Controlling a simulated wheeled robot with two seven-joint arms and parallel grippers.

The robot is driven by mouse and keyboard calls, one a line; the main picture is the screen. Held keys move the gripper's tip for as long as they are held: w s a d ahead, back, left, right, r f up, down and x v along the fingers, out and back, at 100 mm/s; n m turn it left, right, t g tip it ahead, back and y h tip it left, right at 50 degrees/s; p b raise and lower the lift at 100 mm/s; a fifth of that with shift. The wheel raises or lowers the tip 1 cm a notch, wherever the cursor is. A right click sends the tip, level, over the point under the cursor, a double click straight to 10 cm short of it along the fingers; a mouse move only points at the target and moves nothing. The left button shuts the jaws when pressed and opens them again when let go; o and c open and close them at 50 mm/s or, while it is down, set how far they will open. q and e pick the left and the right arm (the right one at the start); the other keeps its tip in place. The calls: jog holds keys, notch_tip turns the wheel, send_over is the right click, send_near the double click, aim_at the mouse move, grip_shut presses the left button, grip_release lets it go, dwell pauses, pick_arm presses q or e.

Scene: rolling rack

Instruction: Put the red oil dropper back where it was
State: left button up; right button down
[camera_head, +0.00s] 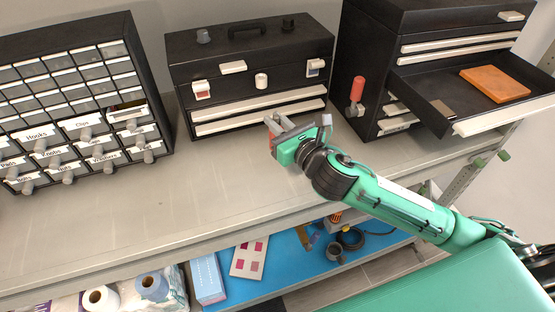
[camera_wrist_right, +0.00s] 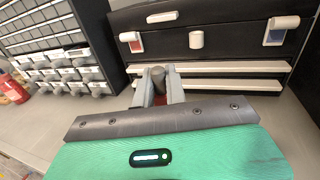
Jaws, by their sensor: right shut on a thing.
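My right gripper (camera_head: 274,126) is at the front of the middle black toolbox, low over the grey shelf top. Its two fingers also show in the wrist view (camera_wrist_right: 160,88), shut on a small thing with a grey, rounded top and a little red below. This appears to be the red oil dropper (camera_wrist_right: 158,77); its lower part is hidden by the fingers and gripper body. I cannot tell whether it touches the shelf. My left gripper is not in view.
The middle toolbox (camera_head: 245,70) stands behind the gripper. A labelled drawer cabinet (camera_head: 120,60) is at left. The right toolbox has an open drawer (camera_head: 500,119) jutting out, and a red-handled tool (camera_head: 357,89) at its side. The shelf top (camera_head: 190,208) is clear at front left.

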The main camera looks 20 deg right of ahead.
notch_tip(320, 180, down, 8)
jog(key=shift+f, duration=2.55)
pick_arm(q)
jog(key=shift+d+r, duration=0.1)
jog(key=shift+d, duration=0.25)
pick_arm(e)
jog(key=shift+f, duration=0.2)
jog(key=c, duration=1.4)
grip_release()
jog(key=shift+c, duration=0.2)
jog(key=shift+r, duration=0.1)
jog(key=shift+s+r, duration=0.1)
